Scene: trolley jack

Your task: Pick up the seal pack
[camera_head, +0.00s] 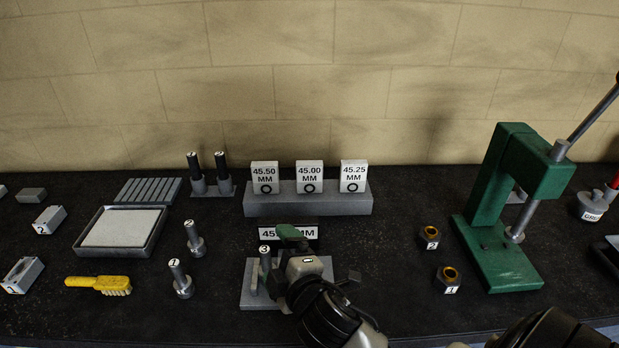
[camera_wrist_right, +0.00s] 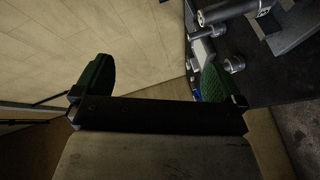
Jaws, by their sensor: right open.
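Three white seal packs stand in a row on a grey block (camera_head: 308,205): the 45.50 MM pack (camera_head: 264,178), the 45.00 MM pack (camera_head: 309,177) and the 45.25 MM pack (camera_head: 353,176). A white label plate (camera_head: 305,233) in front of the block reads "45", with its middle digits hidden by my gripper. My right gripper (camera_head: 290,234) is in front of the block, below the packs in the picture. It is open with nothing between its green fingers in the right wrist view (camera_wrist_right: 155,82). My left gripper is not in view.
A grey plate with a pin numbered 3 (camera_head: 265,257) is partly hidden behind my right gripper. Numbered pins (camera_head: 180,279), a tray (camera_head: 80,246) and a yellow brush (camera_head: 98,284) lie left. Brass-topped nuts (camera_head: 448,278) and a green press (camera_head: 497,250) stand right.

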